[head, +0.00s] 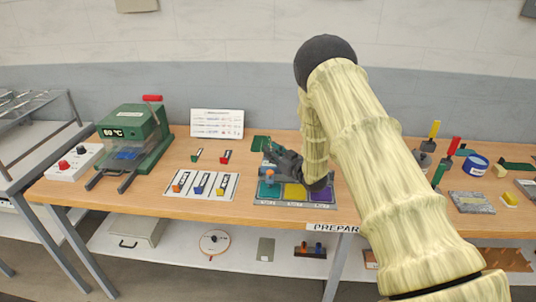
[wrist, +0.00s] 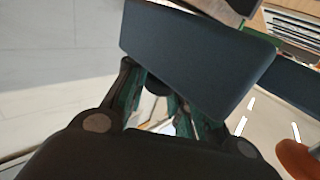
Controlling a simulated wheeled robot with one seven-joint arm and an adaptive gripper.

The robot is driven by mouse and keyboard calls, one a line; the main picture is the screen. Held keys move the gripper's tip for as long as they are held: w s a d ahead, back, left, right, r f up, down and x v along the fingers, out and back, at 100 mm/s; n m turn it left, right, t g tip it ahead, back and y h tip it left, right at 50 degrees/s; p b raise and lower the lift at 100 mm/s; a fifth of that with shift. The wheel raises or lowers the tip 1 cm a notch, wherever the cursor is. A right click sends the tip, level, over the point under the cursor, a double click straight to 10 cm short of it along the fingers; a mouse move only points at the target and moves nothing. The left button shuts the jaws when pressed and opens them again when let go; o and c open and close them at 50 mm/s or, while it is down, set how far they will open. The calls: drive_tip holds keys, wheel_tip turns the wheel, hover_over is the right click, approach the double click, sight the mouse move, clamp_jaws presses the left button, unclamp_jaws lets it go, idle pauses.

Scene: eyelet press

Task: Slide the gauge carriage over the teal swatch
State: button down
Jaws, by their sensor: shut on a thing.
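The swatch board (head: 297,205) lies near the front edge of the bench in the head view. My gripper (head: 272,163) is low over the board's left part. In the wrist view, a dark blue-grey block (wrist: 195,55), apparently part of the gauge carriage, is at the fingers of my gripper (wrist: 165,100), which are shut on it. How the carriage sits over the teal swatch is largely hidden.
A white card with several coloured pieces (head: 201,186) lies left of the board. A blue tin (head: 475,166) and posts stand at the right.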

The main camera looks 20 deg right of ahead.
drive_tip(key=c, duration=1.2)
unclamp_jaws()
drive_tip(key=shift+w+a, duration=0.15)
drive_tip(key=shift+a, duration=0.15)
drive_tip(key=shift+d, duration=0.2)
drive_tip(key=v, duration=1.2)
drive_tip(key=shift+r, duration=0.1)
